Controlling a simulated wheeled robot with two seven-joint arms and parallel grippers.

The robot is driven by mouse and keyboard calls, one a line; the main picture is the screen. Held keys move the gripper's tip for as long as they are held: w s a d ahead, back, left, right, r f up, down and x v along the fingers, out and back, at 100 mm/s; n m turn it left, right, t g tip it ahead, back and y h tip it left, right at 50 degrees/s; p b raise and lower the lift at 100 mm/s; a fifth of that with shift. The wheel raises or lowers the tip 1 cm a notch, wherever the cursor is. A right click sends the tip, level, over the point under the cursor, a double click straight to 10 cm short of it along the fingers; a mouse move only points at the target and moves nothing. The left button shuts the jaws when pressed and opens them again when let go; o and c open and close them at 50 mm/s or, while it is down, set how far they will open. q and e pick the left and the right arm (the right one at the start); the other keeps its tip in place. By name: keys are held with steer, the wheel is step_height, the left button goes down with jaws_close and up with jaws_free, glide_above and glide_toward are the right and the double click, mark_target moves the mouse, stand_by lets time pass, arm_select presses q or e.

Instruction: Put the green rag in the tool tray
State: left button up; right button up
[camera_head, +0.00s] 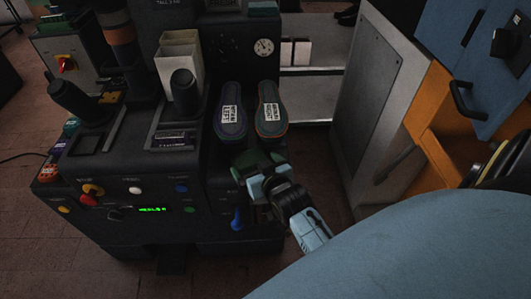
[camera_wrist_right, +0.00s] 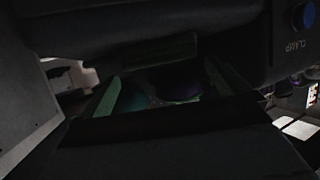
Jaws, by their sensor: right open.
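My right gripper (camera_head: 262,168) is at the front edge of the dark press, just below two shoe soles. Dark green shows at its tips in the head view; I cannot tell how much of it is rag and how much is finger. In the right wrist view the gripper (camera_wrist_right: 166,88) is open, with a green finger on each side. A dark green strip (camera_wrist_right: 160,50) lies beyond the fingers, against the dark press; it may be the green rag. I cannot make out the tool tray for certain. My left gripper is not in view.
The left sole (camera_head: 231,112) and right sole (camera_head: 270,112) lie side by side on the press. A cream bin (camera_head: 180,60) and a dark post (camera_head: 184,88) stand left of them. A grey cabinet (camera_head: 375,90) stands at right.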

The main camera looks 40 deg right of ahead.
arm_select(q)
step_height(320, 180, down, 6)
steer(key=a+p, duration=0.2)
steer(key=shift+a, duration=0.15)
arm_select(e)
steer(key=v, duration=0.6)
steer(key=shift+s, duration=0.35)
